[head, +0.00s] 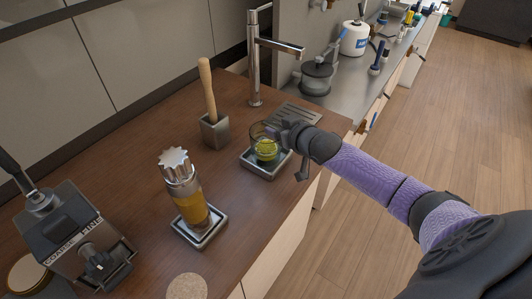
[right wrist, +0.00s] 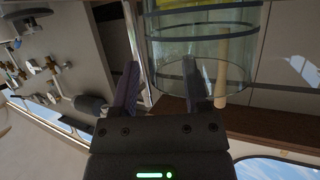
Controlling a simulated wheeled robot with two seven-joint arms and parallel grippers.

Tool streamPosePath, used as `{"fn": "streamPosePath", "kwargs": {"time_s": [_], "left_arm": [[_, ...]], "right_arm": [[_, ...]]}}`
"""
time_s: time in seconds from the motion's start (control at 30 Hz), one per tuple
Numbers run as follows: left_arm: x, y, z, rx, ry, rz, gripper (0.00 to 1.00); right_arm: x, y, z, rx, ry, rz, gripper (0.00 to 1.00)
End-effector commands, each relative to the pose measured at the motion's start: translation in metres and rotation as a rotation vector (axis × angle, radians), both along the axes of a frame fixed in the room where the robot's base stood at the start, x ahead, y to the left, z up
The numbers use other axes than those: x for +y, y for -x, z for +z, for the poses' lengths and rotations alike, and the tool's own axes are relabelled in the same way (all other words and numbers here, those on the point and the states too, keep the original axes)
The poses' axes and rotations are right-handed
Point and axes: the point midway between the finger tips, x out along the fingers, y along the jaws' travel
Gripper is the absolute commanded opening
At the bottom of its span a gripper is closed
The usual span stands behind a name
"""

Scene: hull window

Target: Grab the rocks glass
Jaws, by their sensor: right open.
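The rocks glass (head: 257,132) is clear, with something yellow-green inside, and stands upright on a small square metal tray (head: 254,168) near the counter's right edge. My right gripper (head: 273,135) is at the glass's right side, near its upper part. In the right wrist view the jaws (right wrist: 162,82) are open. The clear glass (right wrist: 222,62) lies ahead of them, offset to the right, and overlaps the right finger in the picture. I cannot tell whether that finger touches the glass. My left gripper is not in view.
A tall tumbler of amber drink (head: 192,207) with a fluted metal top stands on another tray. A metal pot with a wooden pestle (head: 209,90), a faucet (head: 255,60) and a dark grinder (head: 75,240) stand around. A round cork coaster (head: 187,287) lies in front.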

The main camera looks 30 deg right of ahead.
Motion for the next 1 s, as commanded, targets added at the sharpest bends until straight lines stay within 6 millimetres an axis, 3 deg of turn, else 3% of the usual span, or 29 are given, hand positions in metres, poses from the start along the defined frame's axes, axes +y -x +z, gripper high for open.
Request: {"fn": "streamPosePath", "kwargs": {"time_s": [0.3,0.5,0.6,1.0], "left_arm": [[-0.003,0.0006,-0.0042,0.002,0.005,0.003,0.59],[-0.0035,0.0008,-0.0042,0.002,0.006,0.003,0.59],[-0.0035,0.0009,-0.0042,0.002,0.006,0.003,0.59],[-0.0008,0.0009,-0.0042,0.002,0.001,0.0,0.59]], "right_arm": [[0.0002,-0.0093,-0.0035,0.0,0.002,0.001,0.59],[0.0002,-0.009,-0.0036,0.0,0.002,0.001,0.16],[0.0002,-0.009,-0.0037,0.0,0.002,0.001,0.0],[0.0002,-0.0086,-0.0042,0.002,0.003,0.001,0.0]]}}
